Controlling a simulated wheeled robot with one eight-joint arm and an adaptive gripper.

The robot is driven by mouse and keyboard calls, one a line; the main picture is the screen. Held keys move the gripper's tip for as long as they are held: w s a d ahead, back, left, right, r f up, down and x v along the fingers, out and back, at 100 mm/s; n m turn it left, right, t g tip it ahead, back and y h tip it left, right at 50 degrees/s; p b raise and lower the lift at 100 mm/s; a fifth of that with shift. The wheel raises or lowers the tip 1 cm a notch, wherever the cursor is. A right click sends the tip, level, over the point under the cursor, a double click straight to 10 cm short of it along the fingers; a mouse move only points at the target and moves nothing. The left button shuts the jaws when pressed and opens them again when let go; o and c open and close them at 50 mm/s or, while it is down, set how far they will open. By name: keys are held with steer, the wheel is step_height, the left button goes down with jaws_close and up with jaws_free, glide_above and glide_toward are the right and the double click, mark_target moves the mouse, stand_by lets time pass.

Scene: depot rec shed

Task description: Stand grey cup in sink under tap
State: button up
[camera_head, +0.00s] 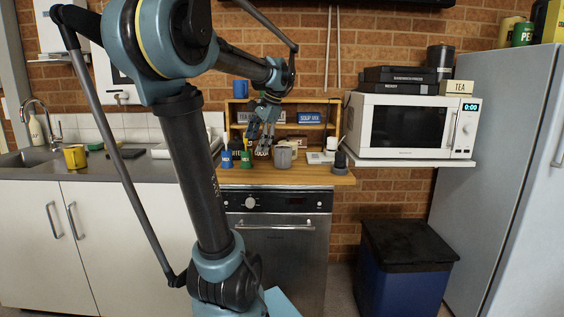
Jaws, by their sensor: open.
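A grey cup (285,157) stands upright on the wooden counter above the dishwasher. My gripper (264,151) is open, fingers pointing down, just left of the grey cup in the picture. I cannot tell whether it touches the cup or is nearer or farther than it. The sink (28,158) is at the far left in the grey worktop, with the curved metal tap (38,103) over it. The inside of the sink is mostly out of sight.
A yellow mug (75,157) stands right of the sink. Blue (227,159) and green (246,160) bottles stand left of the gripper. A dark object (340,161) stands right of the cup. A wooden shelf (308,127) is behind; a microwave (412,127) is further right.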

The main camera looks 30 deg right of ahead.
steer(key=s+d+r+m+t, duration=0.1)
steer(key=d+r+m, duration=0.2)
steer(key=d, duration=0.6)
steer(key=s+d+r+m+t, duration=0.1)
steer(key=d+r+m, duration=0.2)
steer(key=d, duration=0.7)
glide_toward(284, 152)
steer(key=x, duration=0.5)
steer(key=shift+s+a+f, duration=0.1)
steer(key=shift+s+f, duration=0.1)
steer(key=shift+f, duration=0.05)
steer(key=shift+a+x, duration=0.15)
steer(key=shift+x, duration=1.25)
steer(key=shift+a+x, duration=0.2)
steer(key=shift+x, duration=1.15)
steer(key=shift+s, duration=0.15)
steer(key=shift+c, duration=0.6)
jaws_close()
